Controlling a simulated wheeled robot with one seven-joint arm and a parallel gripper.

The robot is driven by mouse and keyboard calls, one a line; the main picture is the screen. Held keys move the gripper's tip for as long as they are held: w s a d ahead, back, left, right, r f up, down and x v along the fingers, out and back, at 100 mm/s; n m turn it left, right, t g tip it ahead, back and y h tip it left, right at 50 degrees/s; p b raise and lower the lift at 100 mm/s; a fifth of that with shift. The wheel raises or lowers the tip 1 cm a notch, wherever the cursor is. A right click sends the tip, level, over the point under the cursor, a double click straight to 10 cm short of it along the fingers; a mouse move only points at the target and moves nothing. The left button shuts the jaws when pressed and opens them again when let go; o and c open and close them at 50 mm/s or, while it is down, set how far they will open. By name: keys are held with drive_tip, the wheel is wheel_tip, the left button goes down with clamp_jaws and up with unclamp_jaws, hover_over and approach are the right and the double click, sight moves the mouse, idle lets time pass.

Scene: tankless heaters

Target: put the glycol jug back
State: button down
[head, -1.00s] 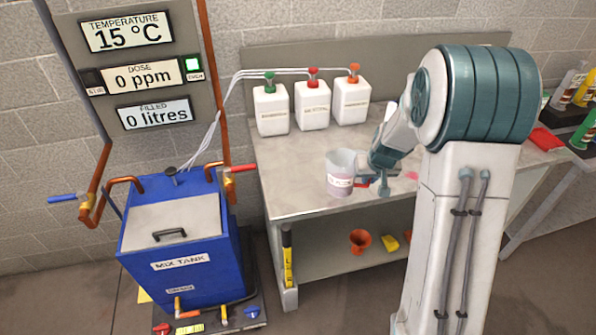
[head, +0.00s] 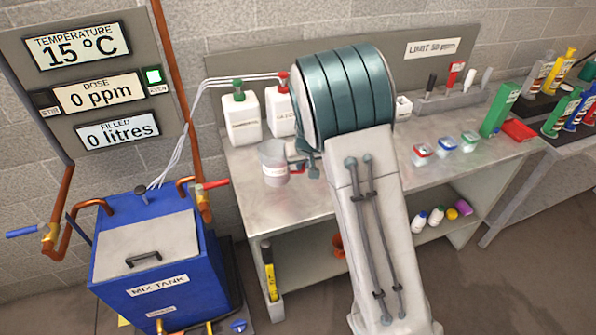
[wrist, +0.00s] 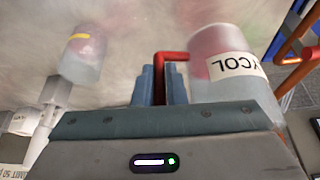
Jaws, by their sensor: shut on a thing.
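The glycol jug (head: 274,168) is a clear, pinkish jug with a white label, near the left end of the bench in the head view. In the wrist view the jug (wrist: 228,75) fills the right side, with part of its label readable as "YCOL". My gripper (wrist: 160,92) is shut on the jug's red handle (wrist: 163,58). In the head view my gripper (head: 301,163) is just right of the jug, partly hidden by my arm. The jug looks upright; whether its base touches the bench I cannot tell.
A second clear vessel with a yellow mark (wrist: 84,52) shows in the wrist view. White bottles (head: 240,116) stand behind the jug. The blue mix tank (head: 150,260) is at left. Small lidded pots (head: 446,146) and a green box (head: 500,108) are at right. The front left benchtop (head: 270,210) is clear.

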drive_tip(key=shift+a+f+p, duration=0.1)
drive_tip(key=shift+a+f, duration=0.1)
drive_tip(key=shift+f, duration=0.6)
drive_tip(key=shift+a+f+p, duration=0.1)
drive_tip(key=shift+a+f, duration=0.1)
drive_tip(key=shift+f, duration=0.55)
drive_tip(key=shift+a+f+p, duration=0.1)
drive_tip(key=shift+a+f, duration=0.1)
drive_tip(key=shift+f, duration=0.6)
drive_tip(key=shift+f, duration=0.15)
drive_tip(key=c, duration=1.5)
unclamp_jaws()
drive_tip(key=shift+r, duration=0.45)
drive_tip(key=b+v, duration=0.1)
drive_tip(key=v, duration=1)
drive_tip(key=shift+s+d+r, duration=0.1)
drive_tip(key=shift+s+r, duration=0.1)
drive_tip(key=shift+r, duration=0.05)
